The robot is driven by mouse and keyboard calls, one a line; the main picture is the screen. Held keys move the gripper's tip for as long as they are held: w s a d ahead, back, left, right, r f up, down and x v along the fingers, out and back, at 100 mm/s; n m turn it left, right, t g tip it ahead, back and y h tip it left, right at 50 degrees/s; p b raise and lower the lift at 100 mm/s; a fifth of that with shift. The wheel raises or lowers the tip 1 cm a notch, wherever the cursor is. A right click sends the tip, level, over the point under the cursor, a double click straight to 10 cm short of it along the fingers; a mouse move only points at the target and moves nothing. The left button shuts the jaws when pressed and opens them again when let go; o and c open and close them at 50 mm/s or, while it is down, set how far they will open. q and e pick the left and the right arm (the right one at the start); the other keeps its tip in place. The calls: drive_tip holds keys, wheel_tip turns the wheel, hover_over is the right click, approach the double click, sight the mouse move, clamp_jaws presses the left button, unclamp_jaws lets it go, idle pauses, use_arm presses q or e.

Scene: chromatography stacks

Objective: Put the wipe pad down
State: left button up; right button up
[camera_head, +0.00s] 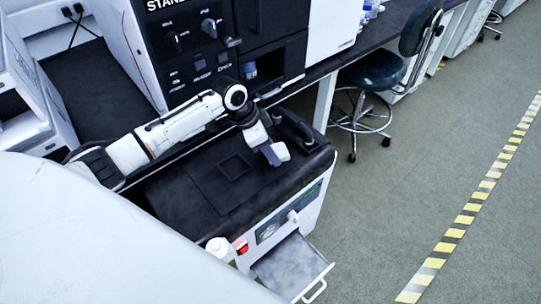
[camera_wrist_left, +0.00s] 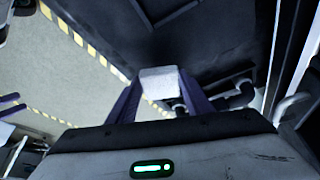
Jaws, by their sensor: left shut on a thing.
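The wipe pad is a small white block (camera_wrist_left: 160,84) between the purple fingers of my left gripper (camera_wrist_left: 157,100) in the left wrist view. In the head view the white pad (camera_head: 281,151) shows at the tip of my left gripper (camera_head: 272,154). The gripper is shut on the pad and holds it over the right part of the black top of a low cabinet (camera_head: 185,200). I cannot tell exactly how high it is above that top. A raised square outline (camera_head: 236,166) lies on the black top, left of the gripper. My right gripper is not in view.
An open drawer (camera_head: 290,268) sticks out of the cabinet front. A white-capped bottle (camera_head: 218,247) stands at its left. A black handle (camera_head: 294,126) is near the pad. Tall black instruments (camera_head: 190,45) stand behind on the bench.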

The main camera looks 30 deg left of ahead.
use_arm(q)
drive_tip(key=shift+f, duration=1.5)
drive_tip(key=shift+f, duration=0.1)
